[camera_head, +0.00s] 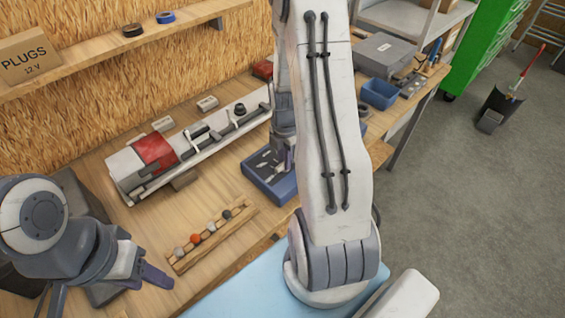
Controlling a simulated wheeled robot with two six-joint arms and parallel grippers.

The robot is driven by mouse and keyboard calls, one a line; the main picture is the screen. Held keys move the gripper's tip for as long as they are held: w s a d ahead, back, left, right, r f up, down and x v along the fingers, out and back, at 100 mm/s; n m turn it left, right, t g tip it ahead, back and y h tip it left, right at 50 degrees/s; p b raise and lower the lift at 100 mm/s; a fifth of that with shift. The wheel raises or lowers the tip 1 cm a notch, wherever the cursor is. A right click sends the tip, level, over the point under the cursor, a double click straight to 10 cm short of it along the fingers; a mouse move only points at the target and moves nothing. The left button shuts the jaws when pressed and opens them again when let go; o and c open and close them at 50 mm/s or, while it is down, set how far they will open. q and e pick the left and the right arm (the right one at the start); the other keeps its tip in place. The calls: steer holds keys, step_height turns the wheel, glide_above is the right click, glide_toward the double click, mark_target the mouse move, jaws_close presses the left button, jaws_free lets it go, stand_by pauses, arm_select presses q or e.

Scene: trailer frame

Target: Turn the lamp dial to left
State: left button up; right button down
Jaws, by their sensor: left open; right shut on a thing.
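A long white lamp board (215,140) with a red lens (155,152) lies along the workbench. A round black knob (240,109) stands near its right part; I cannot tell which way it points. My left gripper (108,285) is open and empty at the lower left, in front of the board and apart from it. My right gripper (283,150) points down beside the board's right end, at the blue tray. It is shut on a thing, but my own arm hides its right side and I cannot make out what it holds.
The blue tray (252,176) holds small dark parts. A wooden rack (207,241) with several coloured knobs lies in front of the board. A blue bin (380,94) and grey case (384,54) stand at the back right.

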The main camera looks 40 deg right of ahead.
steer(key=m, duration=0.5)
steer(key=shift+p, duration=0.3)
steer(key=shift+r+m, duration=0.1)
steer(key=shift+m, duration=0.7)
steer(key=m, duration=0.3)
steer(key=shift+m, duration=0.4)
steer(key=shift+p, duration=0.3)
steer(key=m, duration=0.3)
steer(key=shift+m, duration=1.1)
